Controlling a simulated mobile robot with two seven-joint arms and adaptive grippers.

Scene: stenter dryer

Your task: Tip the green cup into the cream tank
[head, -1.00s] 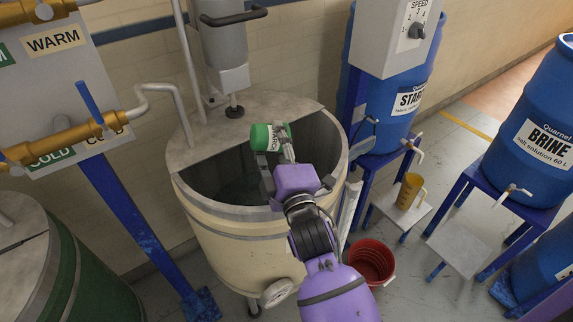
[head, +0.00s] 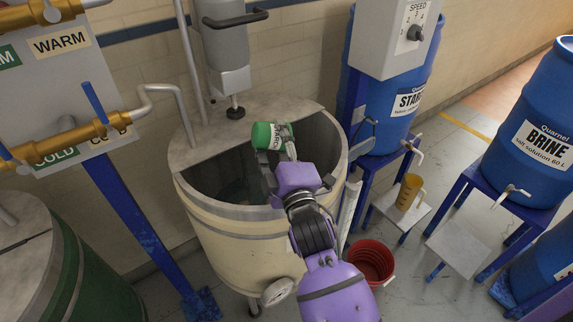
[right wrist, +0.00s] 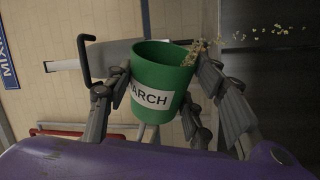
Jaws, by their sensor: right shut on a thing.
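The green cup (head: 262,135), with a white label partly reading "STARCH", lies on its side over the open half of the cream tank (head: 235,238). My right gripper (head: 275,158) is shut on it, with fingers on both sides. In the right wrist view the cup (right wrist: 150,72) sits between the fingers of that gripper (right wrist: 163,95). Pale flakes (right wrist: 205,48) are at its rim and stream away to the right over the dark tank interior. The tank floor is dark and hard to make out. My left gripper is not in view.
A grey mixer head (head: 222,45) stands over the tank's covered half. A bent pipe (head: 160,92) reaches in from the left. A red bucket (head: 371,262) is on the floor, right of the tank. An amber jug (head: 409,190) stands on a small shelf below the starch barrel (head: 400,125).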

